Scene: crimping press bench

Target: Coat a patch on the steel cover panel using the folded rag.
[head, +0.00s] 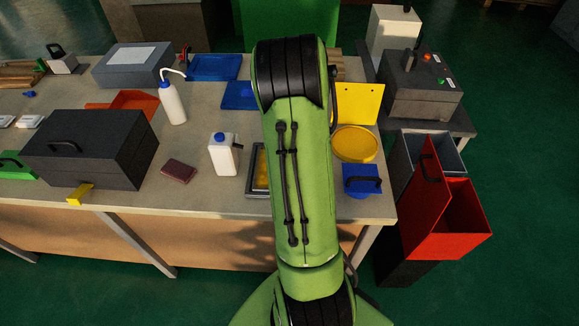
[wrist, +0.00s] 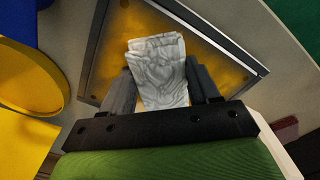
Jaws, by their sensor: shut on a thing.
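In the wrist view my gripper (wrist: 163,88) is shut on the folded rag (wrist: 160,72), a pale grey-white, creased cloth standing out between the fingers. Beyond the rag's end lies a flat grey-rimmed piece with a mottled amber face (wrist: 205,48). I cannot tell whether this is the steel cover panel or a shallow tray, nor whether the rag touches it. In the head view its left part (head: 258,185) shows near the bench's front edge. My green arm hides the rest of it, my gripper and the rag there.
A white jug (head: 222,158) and a maroon block (head: 178,170) stand left of the amber-faced piece. A round yellow lid-like thing (head: 355,144) and a blue handled box (head: 361,182) are to the right. A dark toolbox (head: 85,150) and a white bottle (head: 172,103) stand farther left.

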